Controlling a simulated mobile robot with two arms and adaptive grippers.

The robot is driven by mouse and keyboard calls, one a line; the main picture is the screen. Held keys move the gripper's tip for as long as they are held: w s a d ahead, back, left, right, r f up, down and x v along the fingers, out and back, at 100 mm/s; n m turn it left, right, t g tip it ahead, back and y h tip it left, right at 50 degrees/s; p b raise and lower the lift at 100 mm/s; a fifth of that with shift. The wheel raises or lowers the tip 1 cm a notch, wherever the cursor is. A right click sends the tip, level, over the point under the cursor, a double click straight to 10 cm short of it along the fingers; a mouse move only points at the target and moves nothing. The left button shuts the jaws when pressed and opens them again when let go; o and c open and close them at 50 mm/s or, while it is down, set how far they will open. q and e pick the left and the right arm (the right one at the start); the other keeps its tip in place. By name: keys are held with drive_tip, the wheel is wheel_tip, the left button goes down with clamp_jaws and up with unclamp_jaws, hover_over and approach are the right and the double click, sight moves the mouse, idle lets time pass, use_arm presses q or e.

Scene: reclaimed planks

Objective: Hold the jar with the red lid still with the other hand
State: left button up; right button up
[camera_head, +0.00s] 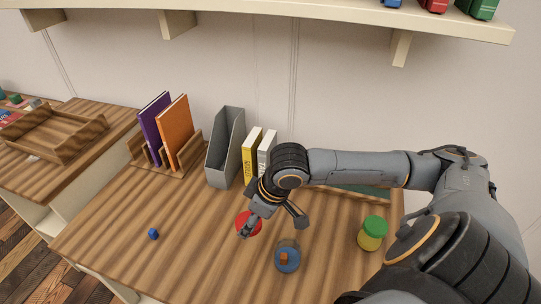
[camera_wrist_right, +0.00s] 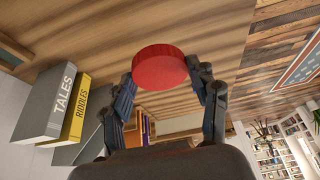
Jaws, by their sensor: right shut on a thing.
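My right gripper (camera_head: 272,222) reaches in from the right, low over the desk. In the right wrist view its fingers (camera_wrist_right: 168,82) are on either side of a round red lid (camera_wrist_right: 160,66) and shut on it. The red lid also shows in the head view (camera_head: 249,222), partly covered by a finger. No jar body shows under the lid, so I cannot tell whether one is there. Just in front and to the right stands a round blue container (camera_head: 288,262) with a small orange piece on or in it. My left gripper is not in view.
A yellow jar with a green lid (camera_head: 372,233) stands to the right. A book rack (camera_head: 165,168), a grey file holder (camera_head: 224,150) and upright books (camera_head: 252,152) line the back. The left front desk is mostly clear.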

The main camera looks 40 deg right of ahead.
drive_tip(key=w+a+r+m+h, duration=0.2)
drive_tip(key=w+a+r+m, duration=0.2)
drive_tip(key=a+r, duration=0.3)
drive_tip(key=shift+w+a+r+m+t, duration=0.25)
drive_tip(key=shift+a+r+m+t, duration=0.05)
drive_tip(key=shift+r+m, duration=0.6)
drive_tip(key=shift+s+d, duration=0.1)
